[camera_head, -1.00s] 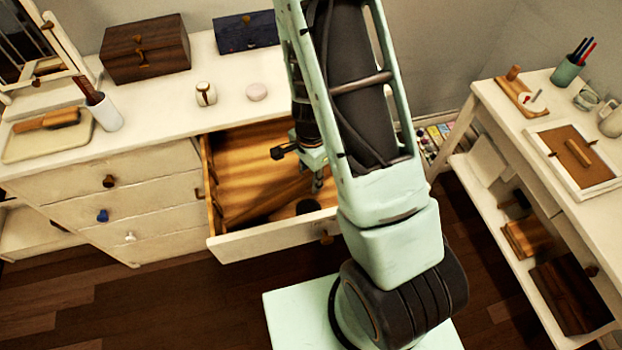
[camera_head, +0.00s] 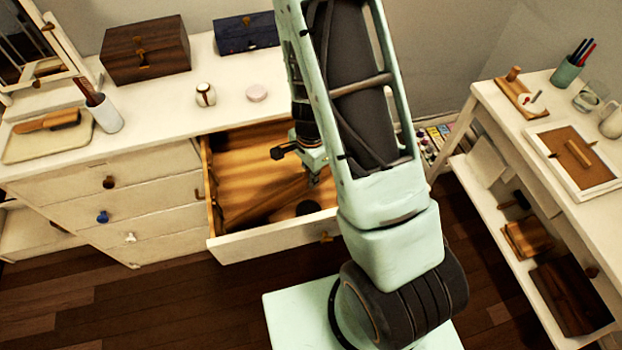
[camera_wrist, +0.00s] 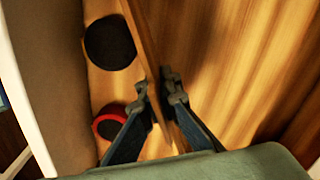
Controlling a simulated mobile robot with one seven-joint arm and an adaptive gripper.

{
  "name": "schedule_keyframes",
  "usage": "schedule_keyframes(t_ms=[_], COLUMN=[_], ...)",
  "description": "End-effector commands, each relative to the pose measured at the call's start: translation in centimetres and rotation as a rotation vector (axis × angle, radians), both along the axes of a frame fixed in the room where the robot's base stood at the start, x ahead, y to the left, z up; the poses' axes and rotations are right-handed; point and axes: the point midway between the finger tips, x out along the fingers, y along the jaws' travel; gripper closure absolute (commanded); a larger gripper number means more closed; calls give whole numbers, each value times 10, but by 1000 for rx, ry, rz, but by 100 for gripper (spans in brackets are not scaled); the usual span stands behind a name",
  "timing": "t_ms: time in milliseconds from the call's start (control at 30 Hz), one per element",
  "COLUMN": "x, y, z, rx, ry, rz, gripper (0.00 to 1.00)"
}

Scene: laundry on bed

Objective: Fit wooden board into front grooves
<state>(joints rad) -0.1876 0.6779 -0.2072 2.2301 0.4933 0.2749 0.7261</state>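The wooden board (camera_head: 262,205) is a thin brown panel standing on edge inside the open drawer (camera_head: 232,247), and it runs diagonally in the head view. In the wrist view the board (camera_wrist: 143,40) passes between the two fingers of my gripper (camera_wrist: 160,88). The fingers are close against both faces, so my gripper looks shut on the board. In the head view my gripper (camera_head: 313,180) is low inside the drawer, partly hidden by my arm. I cannot make out the front grooves. The board's right end is hidden in the head view.
A black round item (camera_wrist: 110,42) and a red-rimmed round item (camera_wrist: 108,122) lie between the board and the drawer front (camera_wrist: 50,85). The drawer floor on the other side (camera_wrist: 235,60) looks clear. The dresser top (camera_head: 160,113) holds boxes and small items.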

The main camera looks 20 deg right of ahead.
Motion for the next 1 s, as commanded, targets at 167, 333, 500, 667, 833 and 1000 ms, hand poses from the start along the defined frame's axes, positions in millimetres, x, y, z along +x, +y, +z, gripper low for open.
schedule_keyframes(t_ms=[167,333,500,667,833,1000], x=[1,1,1,1,1,0], y=[1,1,1,1,1,1], z=[19,50,90,128,158,172], rx=[0,1,2,2,2,-1], ry=[-3,-5,-5,-6,-4,0], rz=[3,3,3,3,2,-6], gripper=[100,100,100,100,100,100])
